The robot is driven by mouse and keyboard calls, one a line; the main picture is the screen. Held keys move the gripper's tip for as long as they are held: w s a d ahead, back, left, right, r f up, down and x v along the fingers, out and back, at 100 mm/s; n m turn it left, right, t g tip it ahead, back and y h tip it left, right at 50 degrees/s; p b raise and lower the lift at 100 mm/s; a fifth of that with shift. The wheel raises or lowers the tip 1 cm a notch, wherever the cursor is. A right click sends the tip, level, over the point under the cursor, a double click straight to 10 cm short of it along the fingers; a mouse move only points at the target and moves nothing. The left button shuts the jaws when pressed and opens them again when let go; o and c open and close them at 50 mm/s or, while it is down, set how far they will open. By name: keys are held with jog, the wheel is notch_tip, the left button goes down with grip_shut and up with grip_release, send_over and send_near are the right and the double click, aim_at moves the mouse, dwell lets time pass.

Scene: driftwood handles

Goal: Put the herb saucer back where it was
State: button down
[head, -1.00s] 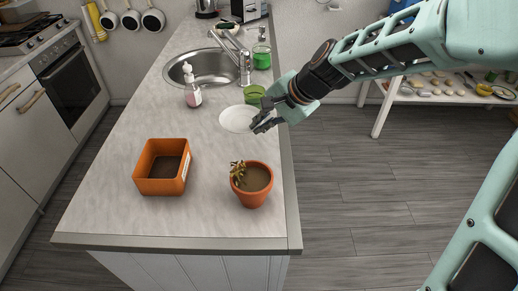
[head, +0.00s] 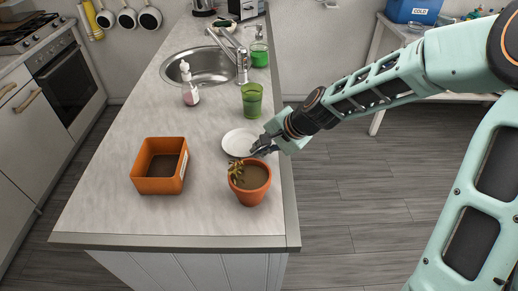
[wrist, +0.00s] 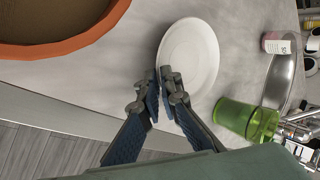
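The herb saucer is a plain white round dish (head: 236,143) over the worktop, just behind the potted herb. My gripper (head: 262,149) is at its right rim, and the fingers look closed on that rim. In the wrist view the saucer (wrist: 192,58) lies at the fingertips, its near edge between them (wrist: 158,88). I cannot tell whether it touches the worktop or is slightly raised. The herb pot is terracotta (head: 250,194), with soil and a small yellowish plant; its rim also shows in the wrist view (wrist: 85,38).
A green glass (head: 251,101) stands behind the saucer. A square orange planter (head: 156,186) is to the left. A soap bottle (head: 190,95) stands by the sink (head: 205,68). The worktop between planter and saucer is clear; its right edge is beside my gripper.

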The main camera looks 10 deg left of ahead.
jog(key=shift+f, duration=0.15)
jog(key=c, duration=2.2)
grip_release()
jog(key=shift+o, duration=0.2)
jog(key=shift+d+r, duration=0.1)
jog(key=shift+r, duration=0.25)
jog(key=v, duration=1.1)
jog(key=shift+r+p, duration=0.3)
jog(key=shift+r, duration=0.05)
jog(key=shift+d, duration=0.1)
